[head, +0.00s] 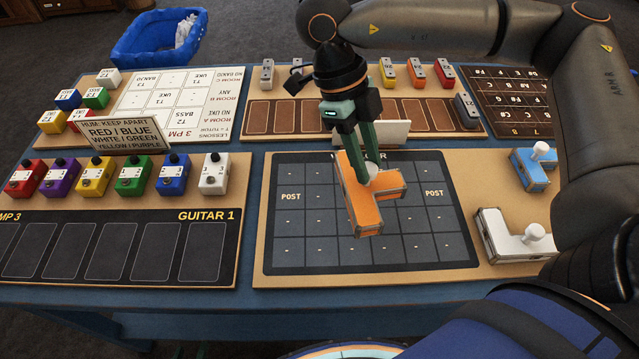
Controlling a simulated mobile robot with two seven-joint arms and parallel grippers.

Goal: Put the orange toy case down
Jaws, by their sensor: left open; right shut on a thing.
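The orange toy case (368,213) is a blocky, angled piece with metal-look corners and a pale knob on top. It is over the dark grid board (300,243) marked POST on both sides, covering some middle cells. My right gripper (369,172) comes down from above and is shut on the case's knob. I cannot tell whether the case's underside touches the board. My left gripper is not in view.
A blue case (530,172) and a white case (508,240) sit right of the grid. Coloured pedals (132,180) stand left above the empty GUITAR 1 slots (107,252). A small white upright card (385,133) stands behind the grid. Several grid cells are bare.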

